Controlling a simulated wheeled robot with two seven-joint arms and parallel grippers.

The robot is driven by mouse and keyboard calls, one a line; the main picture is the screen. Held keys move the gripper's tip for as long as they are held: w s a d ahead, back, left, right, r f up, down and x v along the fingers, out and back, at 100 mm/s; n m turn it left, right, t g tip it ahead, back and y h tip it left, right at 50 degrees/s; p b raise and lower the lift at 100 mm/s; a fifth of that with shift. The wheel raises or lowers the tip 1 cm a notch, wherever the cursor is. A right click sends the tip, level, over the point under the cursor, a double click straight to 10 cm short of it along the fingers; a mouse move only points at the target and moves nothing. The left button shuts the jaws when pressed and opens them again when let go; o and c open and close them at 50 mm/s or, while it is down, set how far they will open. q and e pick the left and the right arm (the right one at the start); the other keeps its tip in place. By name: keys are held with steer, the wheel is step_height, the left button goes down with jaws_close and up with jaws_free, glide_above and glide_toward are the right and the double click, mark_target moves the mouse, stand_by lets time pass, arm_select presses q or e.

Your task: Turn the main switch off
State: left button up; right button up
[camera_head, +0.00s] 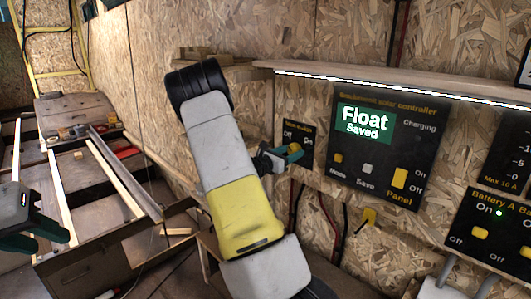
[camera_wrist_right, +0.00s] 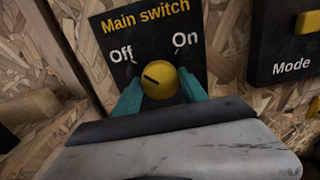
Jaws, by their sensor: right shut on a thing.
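The main switch is a round yellow knob (camera_wrist_right: 158,80) on a black panel (camera_wrist_right: 150,30) marked "Off" at upper left and "On" at upper right. A short dark mark on the knob slants toward the "Off" side. My right gripper (camera_wrist_right: 160,92) is shut on the knob, with a teal finger on each side. In the head view, the knob (camera_head: 295,148) shows at the tip of my right gripper (camera_head: 284,157), on the small panel (camera_head: 302,133). My left gripper (camera_head: 45,225) is at the left edge, far from the switch; its jaw opening is unclear.
A solar controller panel (camera_head: 385,148) reading "Float Saved" is right of the switch, with a battery panel (camera_head: 490,235) beyond. A lit shelf (camera_head: 400,87) runs above. A wooden frame (camera_head: 100,250) stands at left.

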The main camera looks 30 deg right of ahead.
steer(key=shift+f, duration=0.1)
stand_by(0.4)
steer(key=o, duration=1.4)
steer(key=shift+c, duration=0.2)
steer(key=shift+a, duration=0.15)
steer(key=v, duration=0.7)
steer(key=shift+a, duration=0.3)
steer(key=shift+s, duration=0.1)
